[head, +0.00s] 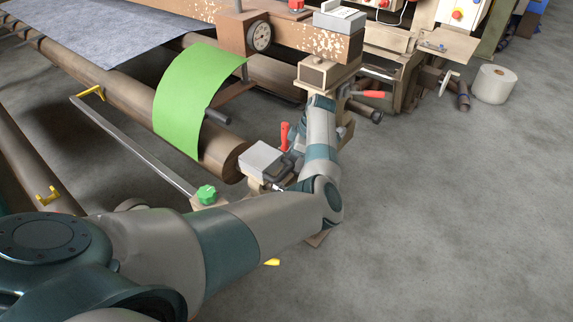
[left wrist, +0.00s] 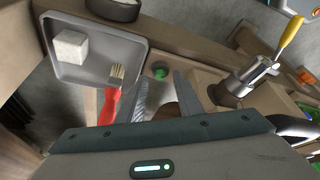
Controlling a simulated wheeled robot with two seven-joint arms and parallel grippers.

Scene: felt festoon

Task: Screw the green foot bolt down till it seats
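In the head view my left gripper (head: 281,172) is low beside the roller end, mostly hidden by my arm. A green lobed knob (head: 207,194) stands on the frame to its left. My right gripper is not in view.
A grey tray (left wrist: 66,75) holds a white block (left wrist: 70,46) and a red-handled brush (left wrist: 110,103) close to the left finger. A metal fitting with a yellow handle (left wrist: 291,30) stands to the right. Green felt (head: 190,95) hangs over the roller (head: 130,90).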

